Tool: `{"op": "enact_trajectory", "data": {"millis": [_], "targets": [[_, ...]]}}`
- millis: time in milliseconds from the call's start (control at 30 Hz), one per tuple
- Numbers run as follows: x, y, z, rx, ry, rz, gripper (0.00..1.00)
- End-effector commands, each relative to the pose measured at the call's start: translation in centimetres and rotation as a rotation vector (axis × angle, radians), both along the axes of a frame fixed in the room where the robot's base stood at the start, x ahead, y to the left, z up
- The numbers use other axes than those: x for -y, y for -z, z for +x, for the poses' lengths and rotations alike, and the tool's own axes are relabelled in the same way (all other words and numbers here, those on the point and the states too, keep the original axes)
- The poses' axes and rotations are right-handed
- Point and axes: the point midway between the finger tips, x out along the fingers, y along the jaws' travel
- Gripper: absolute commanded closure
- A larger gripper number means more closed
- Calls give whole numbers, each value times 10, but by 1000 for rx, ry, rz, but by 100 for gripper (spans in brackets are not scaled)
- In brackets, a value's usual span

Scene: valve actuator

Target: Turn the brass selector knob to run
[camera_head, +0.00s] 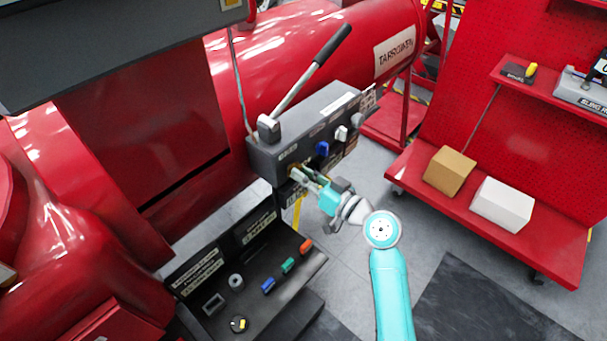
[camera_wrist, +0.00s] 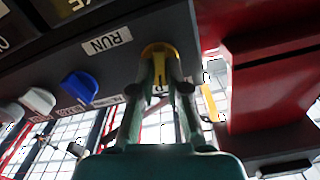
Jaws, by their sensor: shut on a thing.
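The brass selector knob (camera_wrist: 160,50) sits on the dark valve box (camera_head: 262,158) beside a white RUN label (camera_wrist: 105,40). In the wrist view my gripper (camera_wrist: 160,75) has its two fingers closed around the knob, one on each side. In the head view my gripper (camera_head: 300,177) reaches the left end of the box's front, and its fingers cover most of the knob. The fingers partly hide the knob's lower part, and I cannot tell exactly which mark it points to.
A blue knob (camera_head: 322,149) and paler knobs sit further right along the box. A long lever (camera_head: 300,88) rises from its top. Below is a dark shelf (camera_head: 265,305) with small coloured parts. A red cart (camera_head: 465,200) with two boxes stands at the right.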

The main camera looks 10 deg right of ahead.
Motion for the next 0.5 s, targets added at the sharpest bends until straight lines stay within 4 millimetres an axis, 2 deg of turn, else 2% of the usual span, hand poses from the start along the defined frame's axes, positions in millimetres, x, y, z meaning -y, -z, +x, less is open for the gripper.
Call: {"op": "enact_trajectory", "data": {"millis": [500], "targets": [[2, 2, 1, -289, 1, 396, 100]]}}
